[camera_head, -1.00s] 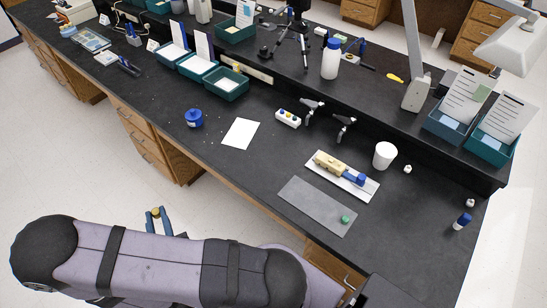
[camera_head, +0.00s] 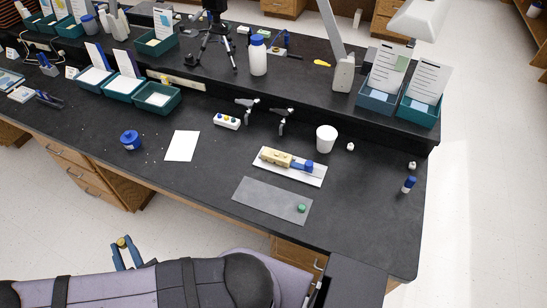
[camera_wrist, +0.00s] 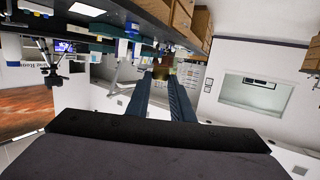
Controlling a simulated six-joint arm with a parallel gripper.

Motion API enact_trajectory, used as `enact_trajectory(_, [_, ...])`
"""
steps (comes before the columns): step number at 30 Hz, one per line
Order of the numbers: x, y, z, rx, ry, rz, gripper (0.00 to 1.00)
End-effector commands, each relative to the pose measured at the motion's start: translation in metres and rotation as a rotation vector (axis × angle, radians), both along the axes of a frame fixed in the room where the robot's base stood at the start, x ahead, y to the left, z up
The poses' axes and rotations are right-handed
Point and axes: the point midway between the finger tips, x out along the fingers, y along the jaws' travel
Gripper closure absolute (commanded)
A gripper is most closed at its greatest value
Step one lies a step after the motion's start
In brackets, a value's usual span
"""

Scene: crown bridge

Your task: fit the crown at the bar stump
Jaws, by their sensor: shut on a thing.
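My gripper (camera_head: 123,247) is off the bench's front edge, at the lower left of the head view. Its blue fingers are shut on a small gold piece (camera_head: 122,242), which looks like the crown. In the wrist view the two fingers (camera_wrist: 164,82) reach forward, with a brownish-gold piece (camera_wrist: 164,68) between their tips. A beige model (camera_head: 276,160) with a blue part (camera_head: 308,164) at its right end lies on a white plate (camera_head: 317,181) on the bench, far right of my gripper. I cannot make out the bar stump at this size.
A grey mat (camera_head: 262,198) with a green piece (camera_head: 301,208) lies in front of the plate. A white cup (camera_head: 326,138) stands behind it. A blue jar (camera_head: 130,140) and white paper (camera_head: 183,146) lie to the left. The bench's front right is clear.

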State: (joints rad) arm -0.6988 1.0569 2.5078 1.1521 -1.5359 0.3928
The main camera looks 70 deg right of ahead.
Motion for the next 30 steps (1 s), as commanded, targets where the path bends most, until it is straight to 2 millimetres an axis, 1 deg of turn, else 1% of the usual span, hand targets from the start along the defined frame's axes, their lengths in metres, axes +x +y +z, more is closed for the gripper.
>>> enact_trajectory(20, [0.0, -0.002, 0.0, 0.0, 0.0, -0.006, 1.0])
enact_trajectory(23, [0.0, -0.01, -0.001, 0.0, 0.0, -0.029, 1.0])
enact_trajectory(26, [-0.001, -0.026, -0.003, 0.0, 0.0, -0.074, 1.0])
enact_trajectory(29, [-0.004, -0.052, -0.005, 0.0, 0.0, -0.146, 1.0])
enact_trajectory(30, [-0.006, -0.064, -0.006, 0.0, 0.0, -0.181, 1.0])
